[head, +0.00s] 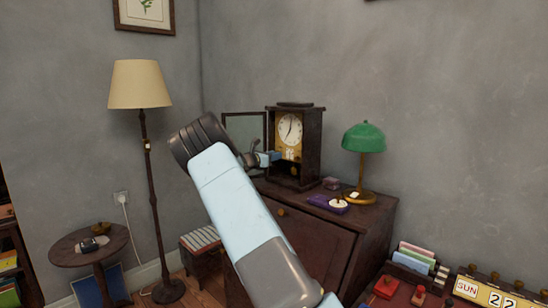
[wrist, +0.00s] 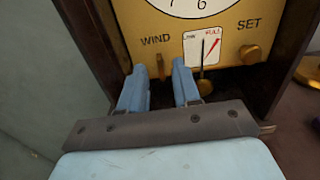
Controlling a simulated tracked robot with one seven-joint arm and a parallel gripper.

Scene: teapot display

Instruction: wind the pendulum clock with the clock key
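The pendulum clock (head: 313,150) stands upright on the cabinet, with its glass door (head: 244,130) swung open to the left. In the wrist view its gold front plate (wrist: 225,35) reads WIND and SET. A small brass piece (wrist: 161,66) stands out under WIND; I cannot tell whether it is the clock key or a fixed part. A gauge (wrist: 202,47) marked LOW and FULL has a black needle near upright and a red mark toward FULL. My gripper (head: 270,158) is at the clock's front. Its blue fingers (wrist: 160,84) are apart, just below the brass piece, with a gap between them.
A brass knob (wrist: 250,53) sits under SET. On the cabinet (head: 310,230) are a green lamp (head: 363,138), a purple item (head: 327,203) and a small box (head: 331,183). A floor lamp (head: 140,85) and a round side table (head: 65,250) stand left.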

